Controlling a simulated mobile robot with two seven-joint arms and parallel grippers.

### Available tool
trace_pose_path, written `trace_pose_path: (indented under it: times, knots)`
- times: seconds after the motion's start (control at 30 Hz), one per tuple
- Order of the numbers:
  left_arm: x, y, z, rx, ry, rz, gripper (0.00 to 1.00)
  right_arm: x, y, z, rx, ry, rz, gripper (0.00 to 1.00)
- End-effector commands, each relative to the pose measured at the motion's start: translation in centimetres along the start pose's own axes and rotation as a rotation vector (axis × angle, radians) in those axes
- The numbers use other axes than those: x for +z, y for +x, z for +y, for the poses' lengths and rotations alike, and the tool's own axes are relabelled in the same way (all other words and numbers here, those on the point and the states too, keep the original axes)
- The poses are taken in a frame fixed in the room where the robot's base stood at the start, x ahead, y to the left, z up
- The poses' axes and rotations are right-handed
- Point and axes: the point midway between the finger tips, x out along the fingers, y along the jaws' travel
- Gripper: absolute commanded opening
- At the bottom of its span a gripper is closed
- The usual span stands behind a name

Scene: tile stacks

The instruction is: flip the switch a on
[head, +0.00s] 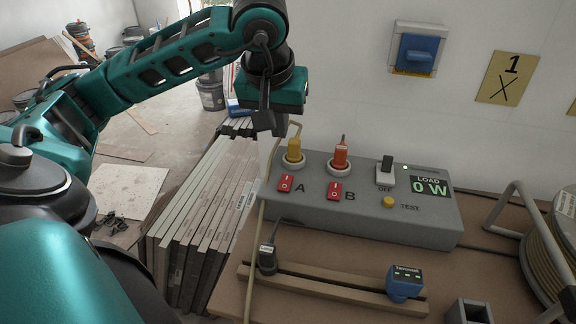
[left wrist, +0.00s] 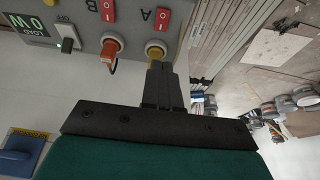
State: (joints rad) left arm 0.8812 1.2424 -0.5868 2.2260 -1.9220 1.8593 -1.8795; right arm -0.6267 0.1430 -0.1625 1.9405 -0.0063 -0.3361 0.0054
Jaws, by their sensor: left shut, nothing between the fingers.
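The grey control box (head: 350,215) lies on the brown bench. Its red rocker switch A (head: 286,183) sits below a yellow plug in a round socket (head: 293,155). Red switch B (head: 334,191) sits below an orange plug (head: 340,155). My left gripper (head: 279,133) is shut and empty, above and just left of the yellow plug in the head view. I cannot tell whether the fingertips touch the plug. My right gripper is not in view.
The box also carries a white OFF switch (head: 385,173), a yellow TEST button (head: 388,202) and a display reading 0 W (head: 430,187). A cable reel (head: 555,245) stands right. Tile stacks (head: 205,215) stand left.

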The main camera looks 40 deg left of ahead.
Motion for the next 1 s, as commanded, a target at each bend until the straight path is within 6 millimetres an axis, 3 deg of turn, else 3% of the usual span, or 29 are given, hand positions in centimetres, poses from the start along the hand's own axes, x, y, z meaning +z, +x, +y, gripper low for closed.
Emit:
trace_pose_path:
  times: [0.27, 0.7, 1.0]
  knots:
    - [0.1, 1.9, 0.0, -0.001, -0.001, -0.004, 0.0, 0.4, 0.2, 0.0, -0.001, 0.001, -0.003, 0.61]
    - [0.2, 10.9, 0.0, -0.002, 0.001, -0.005, 0.0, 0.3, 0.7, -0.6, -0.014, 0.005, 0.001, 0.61]
    - [0.7, 13.8, 0.0, -0.001, 0.0, -0.001, 0.0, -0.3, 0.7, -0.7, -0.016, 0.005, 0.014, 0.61]
